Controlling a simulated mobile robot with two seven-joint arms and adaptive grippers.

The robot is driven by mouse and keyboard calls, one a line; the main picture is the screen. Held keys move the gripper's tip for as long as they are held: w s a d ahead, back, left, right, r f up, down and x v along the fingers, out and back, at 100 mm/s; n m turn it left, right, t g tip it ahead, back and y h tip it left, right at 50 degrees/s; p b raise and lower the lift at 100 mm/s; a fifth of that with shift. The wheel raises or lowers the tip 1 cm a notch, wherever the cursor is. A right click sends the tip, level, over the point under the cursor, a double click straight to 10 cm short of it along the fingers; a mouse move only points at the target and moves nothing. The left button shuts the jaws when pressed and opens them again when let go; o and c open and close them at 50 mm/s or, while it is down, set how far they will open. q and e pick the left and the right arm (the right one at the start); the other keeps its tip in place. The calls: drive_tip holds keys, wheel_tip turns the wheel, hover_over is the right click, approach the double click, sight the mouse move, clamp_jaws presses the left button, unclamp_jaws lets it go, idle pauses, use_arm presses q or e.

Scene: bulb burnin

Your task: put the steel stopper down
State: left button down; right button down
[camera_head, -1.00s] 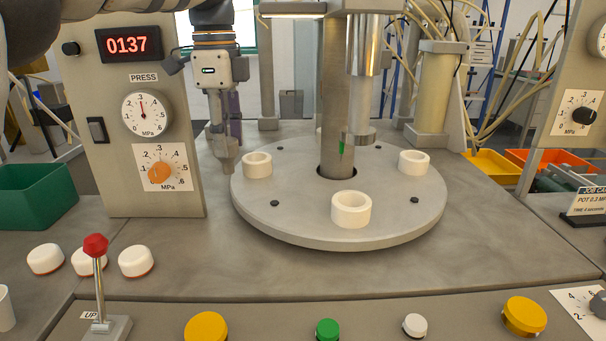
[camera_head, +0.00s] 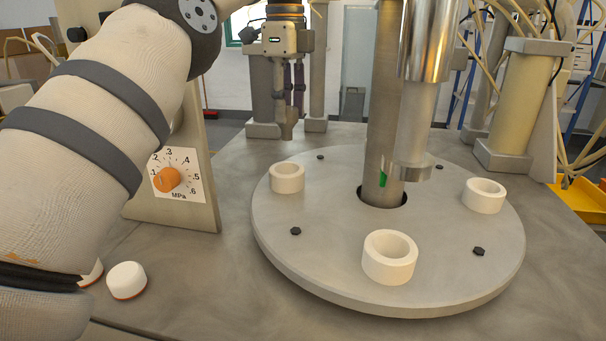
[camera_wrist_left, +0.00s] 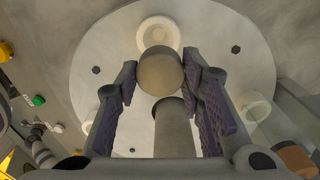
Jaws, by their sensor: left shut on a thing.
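My left gripper (camera_head: 287,106) hangs fingers down behind the turntable's far-left side. It is shut on the steel stopper (camera_head: 286,131), whose narrow grey lower end shows below the fingers. In the picture this end is above the far-left white ring (camera_head: 287,178), with a gap between them; its true height is hard to tell. In the left wrist view the stopper (camera_wrist_left: 160,70) shows as a round grey end between the two pads, overlapping the edge of a white ring (camera_wrist_left: 158,32) beyond. My right gripper is not in view.
The grey turntable (camera_head: 335,240) carries two more white rings, one in front (camera_head: 389,257) and one at right (camera_head: 484,195). A steel ram (camera_head: 415,130) and column (camera_head: 383,90) stand over its middle. The press panel (camera_head: 178,190) is at left.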

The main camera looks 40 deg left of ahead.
sight(286, 129)
use_arm(q)
drive_tip(key=shift+w+a+f, duration=0.1)
drive_tip(key=shift+a+f, duration=0.1)
drive_tip(key=shift+f, duration=0.15)
drive_tip(key=f, duration=0.6)
drive_tip(key=f+p, duration=0.1)
drive_tip(key=f, duration=0.2)
drive_tip(key=shift+s+d, duration=0.25)
drive_tip(key=shift+s, duration=0.1)
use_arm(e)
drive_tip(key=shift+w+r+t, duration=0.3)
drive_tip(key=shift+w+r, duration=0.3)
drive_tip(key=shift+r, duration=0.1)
use_arm(q)
drive_tip(key=c, duration=1.1)
unclamp_jaws()
drive_tip(key=shift+f, duration=0.1)
wheel_tip(286, 129, up, 7)
drive_tip(key=shift+w+f+b, duration=0.1)
drive_tip(key=shift+b, duration=0.3)
drive_tip(key=shift+r, duration=0.5)
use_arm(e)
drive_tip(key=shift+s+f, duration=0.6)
use_arm(q)
drive_tip(key=shift+f, duration=0.1)
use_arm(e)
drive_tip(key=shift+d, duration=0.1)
